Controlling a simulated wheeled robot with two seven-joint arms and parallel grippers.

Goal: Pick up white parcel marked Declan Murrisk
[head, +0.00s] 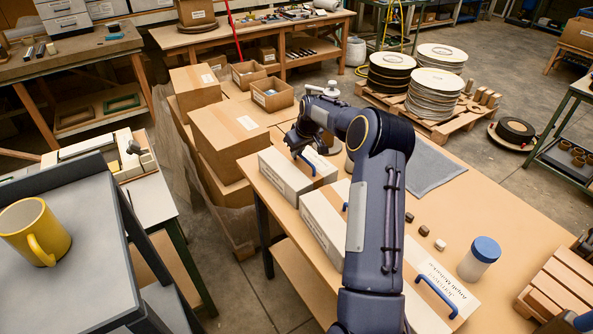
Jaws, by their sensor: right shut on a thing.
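Several white parcels with blue handles stand on the tan workbench (470,215). The far white parcel (284,180) is at my right gripper (298,152), which is shut on its blue handle; the dark fingers partly hide the grip. A middle white parcel (322,222) stands nearer, partly behind my right arm. A near white parcel (455,287) has a blue handle and printed writing that appears upside down and too small to read surely. I cannot tell which parcel bears the name Declan Murrisk. My left gripper is not in view.
Brown cartons (228,135) stand left of the bench. A white jar with a blue lid (479,260), small dark blocks and a grey mat (432,167) lie to the right. A yellow mug (35,231) stands on a grey surface at left.

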